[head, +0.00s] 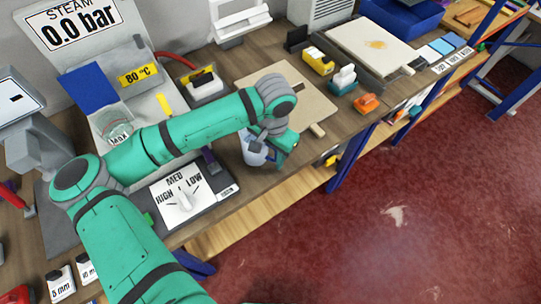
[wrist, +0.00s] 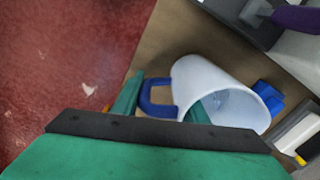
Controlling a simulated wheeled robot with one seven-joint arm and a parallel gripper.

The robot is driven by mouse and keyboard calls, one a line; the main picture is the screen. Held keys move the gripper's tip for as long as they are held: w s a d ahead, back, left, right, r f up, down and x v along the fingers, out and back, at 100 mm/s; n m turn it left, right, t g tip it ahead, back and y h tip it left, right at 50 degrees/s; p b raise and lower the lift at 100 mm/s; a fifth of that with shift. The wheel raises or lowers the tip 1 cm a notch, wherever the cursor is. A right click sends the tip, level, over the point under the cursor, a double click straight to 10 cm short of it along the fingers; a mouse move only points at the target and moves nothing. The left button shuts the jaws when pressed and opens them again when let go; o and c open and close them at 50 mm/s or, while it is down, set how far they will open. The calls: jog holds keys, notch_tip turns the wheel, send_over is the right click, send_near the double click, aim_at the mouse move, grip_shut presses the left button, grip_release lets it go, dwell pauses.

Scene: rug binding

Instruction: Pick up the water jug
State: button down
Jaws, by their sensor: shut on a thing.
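The water jug (wrist: 222,82) is a white, tapered vessel with a blue handle (wrist: 146,97); its open mouth faces the lower right in the wrist view. In the head view the jug (head: 251,153) shows at the front edge of the bench, partly hidden by my arm. My gripper (wrist: 160,103) has one green finger on each side of the handle side and is shut on the handle. In the head view my gripper (head: 281,149) is just right of the jug. I cannot tell whether the jug's base touches the bench.
The wooden bench (head: 225,191) has a control panel with a dial (head: 183,199) left of the jug. A wooden board (head: 303,110) lies behind it.

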jog(key=shift+r, duration=0.7)
jog(key=s+d+r, duration=0.7)
jog(key=d+r, duration=0.3)
jog(key=d, duration=0.1)
jog(key=shift+s+d+r, duration=0.3)
jog(key=shift+d+r, duration=0.05)
dwell(2.9)
